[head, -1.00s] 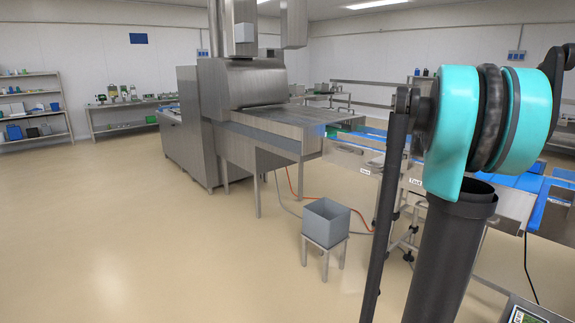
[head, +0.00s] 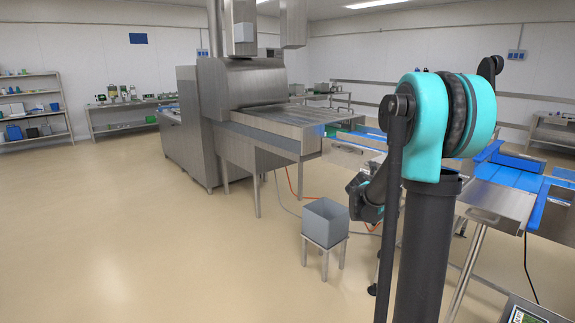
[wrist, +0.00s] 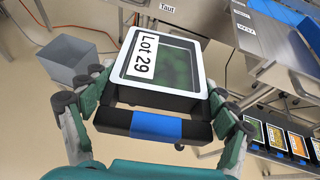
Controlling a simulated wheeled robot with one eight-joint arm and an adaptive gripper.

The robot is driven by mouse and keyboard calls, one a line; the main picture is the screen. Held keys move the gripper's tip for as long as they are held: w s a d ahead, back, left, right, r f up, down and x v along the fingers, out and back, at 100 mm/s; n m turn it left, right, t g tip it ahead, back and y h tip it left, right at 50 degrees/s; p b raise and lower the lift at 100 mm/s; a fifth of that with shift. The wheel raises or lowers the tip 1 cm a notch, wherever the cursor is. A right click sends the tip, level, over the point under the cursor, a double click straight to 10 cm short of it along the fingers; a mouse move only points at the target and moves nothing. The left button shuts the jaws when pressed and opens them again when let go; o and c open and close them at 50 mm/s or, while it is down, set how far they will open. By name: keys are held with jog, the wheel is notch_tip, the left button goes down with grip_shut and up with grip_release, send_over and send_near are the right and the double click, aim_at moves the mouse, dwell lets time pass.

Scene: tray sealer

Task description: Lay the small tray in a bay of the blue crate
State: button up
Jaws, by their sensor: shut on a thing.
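The small tray (wrist: 172,60) is black with a pale rim, a clear-looking top over green contents and a white label reading "Lot 29". It fills the upper middle of the wrist view. My gripper (wrist: 160,92) is shut on it, one finger on each side. A black bar with a blue band (wrist: 157,126) crosses between the fingers, just below the tray. In the head view my gripper and the tray are hidden behind my arm. I cannot make out the blue crate for certain in either view.
A grey bin (head: 326,222) stands on a low stand; it also shows in the wrist view (wrist: 80,62). The steel sealing machine (head: 240,85) stands behind. Blue surfaces (head: 510,172) lie at the right. Several labelled trays (wrist: 275,136) form a row at lower right.

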jog(key=s+a+f+n+t+y, duration=0.1)
jog(key=a+f, duration=0.3)
jog(key=a, duration=0.4)
jog(key=s+a+f+n+t+y, duration=0.1)
jog(key=a+f+n+y, duration=0.2)
jog(key=a, duration=0.6)
jog(key=shift+s+f, duration=0.35)
jog(key=shift+f, duration=0.25)
jog(key=shift+s, duration=0.1)
